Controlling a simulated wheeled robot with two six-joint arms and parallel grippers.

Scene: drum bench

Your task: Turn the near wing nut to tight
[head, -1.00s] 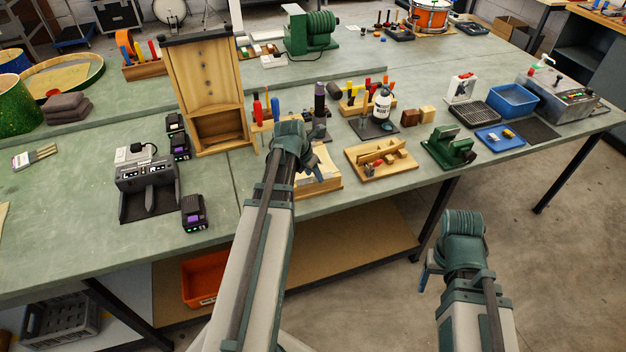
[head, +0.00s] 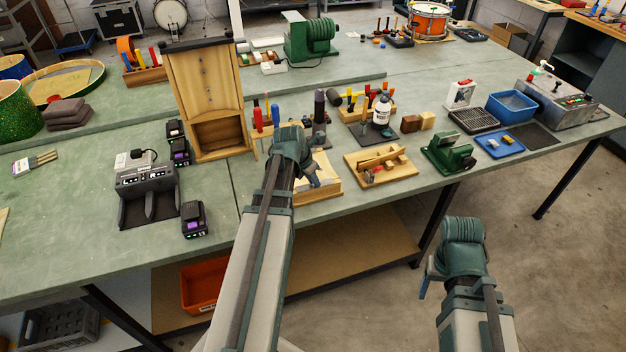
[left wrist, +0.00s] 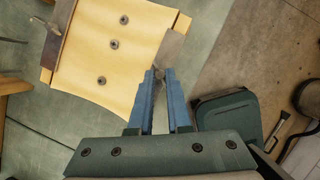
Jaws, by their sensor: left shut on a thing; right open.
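A pale wooden fixture (head: 326,185) sits at the bench's front edge, partly hidden behind my left gripper in the head view. My left gripper (left wrist: 159,76) is shut on a small part by that plate. The part, apparently the near wing nut, is mostly hidden between the blue fingers, so its angle cannot be told. In the head view the left gripper (head: 312,180) is at the fixture's near side. My right gripper (head: 426,282) is open and empty, off the bench front.
A tall wooden cabinet (head: 205,90) stands left of the fixture. A wooden tray (head: 380,170) and green vise (head: 448,153) stand to its right. A charger (head: 146,185) and battery packs (head: 195,219) lie left. The floor by my right arm is clear.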

